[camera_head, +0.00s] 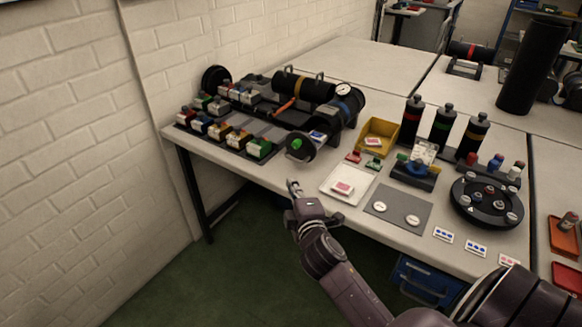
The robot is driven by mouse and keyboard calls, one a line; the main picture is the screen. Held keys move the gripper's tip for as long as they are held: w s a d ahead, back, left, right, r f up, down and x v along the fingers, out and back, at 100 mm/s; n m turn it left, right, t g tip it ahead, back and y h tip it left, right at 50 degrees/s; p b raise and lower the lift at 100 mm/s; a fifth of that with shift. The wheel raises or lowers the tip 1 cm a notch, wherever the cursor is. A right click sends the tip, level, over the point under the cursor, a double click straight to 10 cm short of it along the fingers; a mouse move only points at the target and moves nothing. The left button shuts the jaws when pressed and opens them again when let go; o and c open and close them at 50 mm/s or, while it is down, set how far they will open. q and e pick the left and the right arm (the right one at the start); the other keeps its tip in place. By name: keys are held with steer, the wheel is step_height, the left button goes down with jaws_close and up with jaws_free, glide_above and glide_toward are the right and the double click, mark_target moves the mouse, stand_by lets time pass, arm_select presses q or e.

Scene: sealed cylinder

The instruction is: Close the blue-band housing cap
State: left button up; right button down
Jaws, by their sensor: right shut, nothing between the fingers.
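A round black cap (300,147) with a green middle stands at the front edge, apart from the housing's right end and swung outward. Another black disc (215,79) stands at the housing's left end. My right gripper (293,184) is shut and empty, at the table's front edge just below the cap. It does not touch the cap. My left gripper is not in view.
Rows of small coloured blocks (220,130) stand left of the cap. A white tray (347,184), a grey mat (398,208) and a yellow bin (380,134) lie to the right. Several black bottles (441,125) and a round black carousel (486,202) stand farther right.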

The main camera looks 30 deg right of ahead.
mark_target(312, 146)
steer(key=x, duration=0.9)
steer(key=shift+d+p, duration=0.2)
steer(key=shift+p, duration=0.1)
steer(key=shift+w+d+f, duration=0.1)
steer(key=shift+w+d, duration=0.1)
steer(key=shift+d, duration=0.3)
steer(key=shift+w+d+f, duration=0.1)
steer(key=shift+w+d, duration=0.15)
steer(key=shift+d, duration=0.25)
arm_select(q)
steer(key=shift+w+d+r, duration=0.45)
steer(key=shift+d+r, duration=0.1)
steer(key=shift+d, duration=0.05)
arm_select(e)
steer(key=shift+w+d+f, duration=0.2)
steer(key=shift+d, duration=0.35)
